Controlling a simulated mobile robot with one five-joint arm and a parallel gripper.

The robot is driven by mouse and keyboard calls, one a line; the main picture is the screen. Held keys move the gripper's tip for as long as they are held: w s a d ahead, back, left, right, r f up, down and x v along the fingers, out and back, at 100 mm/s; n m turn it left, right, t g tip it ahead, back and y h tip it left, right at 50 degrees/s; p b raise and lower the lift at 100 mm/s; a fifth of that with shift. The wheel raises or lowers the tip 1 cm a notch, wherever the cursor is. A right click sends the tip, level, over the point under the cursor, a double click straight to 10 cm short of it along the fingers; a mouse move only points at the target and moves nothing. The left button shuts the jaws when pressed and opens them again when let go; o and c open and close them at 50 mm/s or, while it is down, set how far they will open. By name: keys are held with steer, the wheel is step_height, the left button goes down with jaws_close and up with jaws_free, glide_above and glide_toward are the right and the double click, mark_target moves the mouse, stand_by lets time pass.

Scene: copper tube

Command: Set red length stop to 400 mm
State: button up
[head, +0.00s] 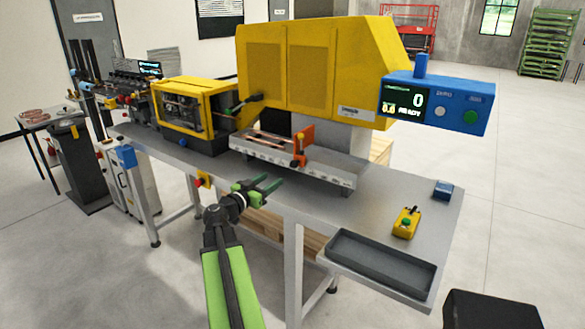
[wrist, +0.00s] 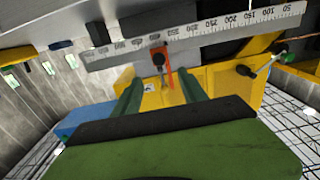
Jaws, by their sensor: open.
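The red length stop (head: 300,147), an orange-red upright plate with a dark knob, stands on the grey scale rail (head: 315,171) in front of the yellow machine. It also shows in the wrist view (wrist: 168,68), beside the rail's printed scale (wrist: 215,27), whose view is upside down. The numbers near the stop are too small to read surely. My gripper (head: 271,182) is open and empty, in front of and below the rail, apart from the stop. In the wrist view its green fingers (wrist: 160,88) lie either side of the stop's line.
A copper tube (head: 268,138) lies left of the stop. The yellow machine (head: 300,65) overhangs the rail; its blue panel (head: 437,103) shows 0 and READY. A yellow button box (head: 405,223) and dark tray (head: 380,262) are at the right. The bench between is clear.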

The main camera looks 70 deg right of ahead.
mark_target(292, 165)
steer(key=x, duration=1.4)
steer(key=shift+d, duration=0.25)
steer(key=shift+c, duration=0.3)
jaws_close()
